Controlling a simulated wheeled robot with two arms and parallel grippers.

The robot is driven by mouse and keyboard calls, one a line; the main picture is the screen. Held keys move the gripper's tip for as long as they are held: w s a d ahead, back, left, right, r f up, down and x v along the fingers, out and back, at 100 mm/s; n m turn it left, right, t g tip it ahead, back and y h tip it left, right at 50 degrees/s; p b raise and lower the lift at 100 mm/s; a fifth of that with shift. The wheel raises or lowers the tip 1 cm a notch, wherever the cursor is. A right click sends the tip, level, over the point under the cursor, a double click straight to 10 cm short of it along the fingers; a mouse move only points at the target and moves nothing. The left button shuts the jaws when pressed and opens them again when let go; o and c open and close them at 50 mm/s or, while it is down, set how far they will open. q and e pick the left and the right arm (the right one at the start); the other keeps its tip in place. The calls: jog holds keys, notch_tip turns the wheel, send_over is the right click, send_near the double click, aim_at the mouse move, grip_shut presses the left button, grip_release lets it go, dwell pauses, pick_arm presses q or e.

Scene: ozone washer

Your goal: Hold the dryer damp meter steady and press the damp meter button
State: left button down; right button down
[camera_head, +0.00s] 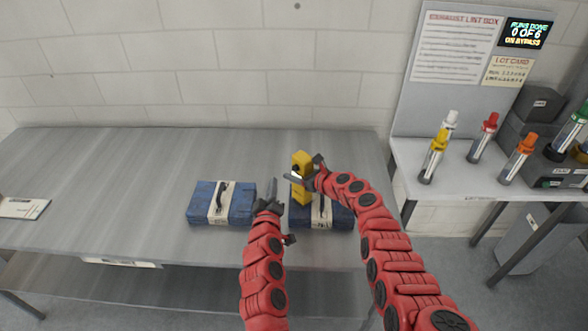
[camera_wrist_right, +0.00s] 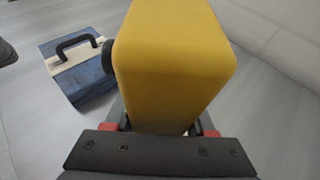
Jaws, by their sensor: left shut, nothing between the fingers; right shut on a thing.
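The yellow damp meter (camera_head: 301,161) is upright above the right blue case on the metal table. My right gripper (camera_head: 302,179) is shut on it, and the meter (camera_wrist_right: 172,60) fills the middle of the right wrist view. A dark round part (camera_wrist_right: 107,57) shows on the meter's left side there; I cannot tell if it is the button. My left gripper (camera_head: 271,192) is shut and empty, just left of the meter and apart from it. Its dark fingers point up between the two cases.
Two blue cases with pale bands, left (camera_head: 206,205) and right (camera_head: 335,218), lie on the metal table (camera_head: 100,185). Several coloured-cap tubes stand on the right bench (camera_head: 455,190) below a notice board (camera_head: 415,100). The table's left half is mostly clear.

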dwell(0.3)
jog(key=shift+c, duration=0.8)
grip_release()
jog(key=shift+s+d, duration=0.1)
jog(key=shift+s, duration=0.05)
